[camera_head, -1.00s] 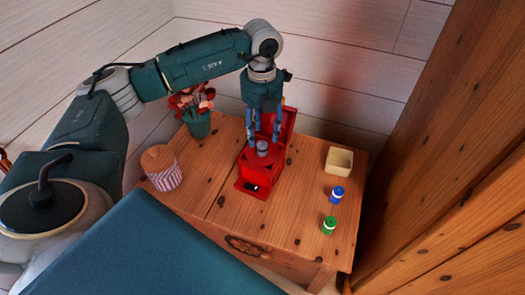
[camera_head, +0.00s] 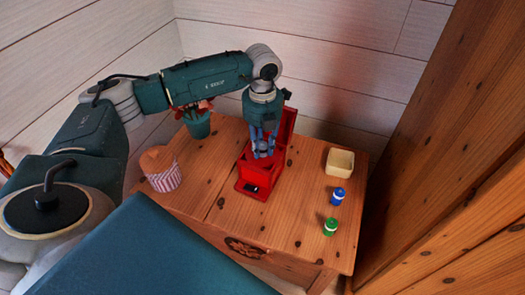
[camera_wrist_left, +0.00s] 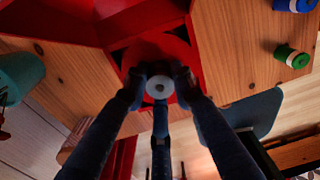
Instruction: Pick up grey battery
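The grey battery (camera_head: 262,146) is a small upright cylinder at the red box (camera_head: 248,180) on the wooden table. My left gripper (camera_head: 264,149) reaches down from above, and its fingers are closed in on the battery from its sides. In the left wrist view the battery's pale round end (camera_wrist_left: 159,88) shows between the dark fingertips, which appear to touch it. The fingers hide part of its sides. I cannot tell whether it is clear of the red box. My right gripper is not in view.
The red box's lid stands raised behind the gripper. A striped cup (camera_head: 163,174) and a potted plant (camera_head: 199,124) stand left. The table (camera_head: 290,225) is bare in front.

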